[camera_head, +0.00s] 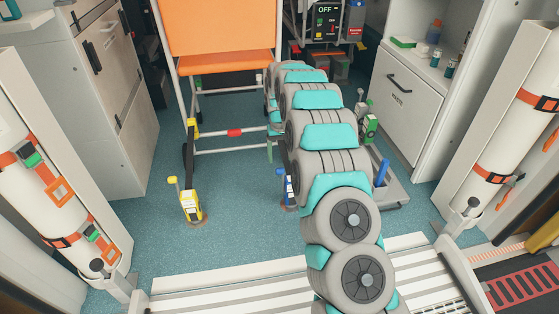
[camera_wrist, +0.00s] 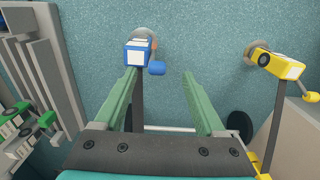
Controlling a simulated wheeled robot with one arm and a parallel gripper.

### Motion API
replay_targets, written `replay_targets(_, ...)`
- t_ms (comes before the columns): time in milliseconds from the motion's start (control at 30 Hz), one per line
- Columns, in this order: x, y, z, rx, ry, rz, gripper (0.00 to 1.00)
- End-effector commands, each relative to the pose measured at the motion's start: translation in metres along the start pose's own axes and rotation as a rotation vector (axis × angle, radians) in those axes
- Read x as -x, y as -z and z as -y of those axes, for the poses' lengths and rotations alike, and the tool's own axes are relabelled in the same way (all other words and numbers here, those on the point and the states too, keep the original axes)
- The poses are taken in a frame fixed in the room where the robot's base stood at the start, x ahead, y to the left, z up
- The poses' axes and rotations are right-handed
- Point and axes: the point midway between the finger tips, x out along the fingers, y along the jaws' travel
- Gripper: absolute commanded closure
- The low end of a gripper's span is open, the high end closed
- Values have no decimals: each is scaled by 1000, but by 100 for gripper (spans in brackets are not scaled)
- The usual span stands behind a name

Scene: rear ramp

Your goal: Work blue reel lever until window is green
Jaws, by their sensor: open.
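The blue reel (camera_wrist: 137,54) stands on the floor near the top of the wrist view. It has a white panel on top; no green window shows on it. Its blue lever knob (camera_wrist: 157,68) sticks out to the right. My gripper (camera_wrist: 160,77) is open, with green fingers spread. The knob appears between the fingertips in the picture, closer to the left finger; I cannot tell whether they touch. In the head view the blue reel (camera_head: 289,187) is partly hidden behind my arm, and my gripper is mostly hidden too.
A yellow reel (camera_wrist: 282,65) stands to the right in the wrist view and left in the head view (camera_head: 190,205). Green reels (camera_wrist: 18,125) are at the wrist view's left. An orange chair (camera_head: 222,62) stands behind. Teal floor (camera_head: 240,235) is open between reels.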

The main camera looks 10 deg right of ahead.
Motion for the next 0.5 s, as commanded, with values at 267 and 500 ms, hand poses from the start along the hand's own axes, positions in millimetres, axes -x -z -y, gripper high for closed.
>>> replay_targets(267,-18,15,-3,-4,-7,-8,28)
replay_targets(500,-42,13,-3,-4,-7,-3,28)
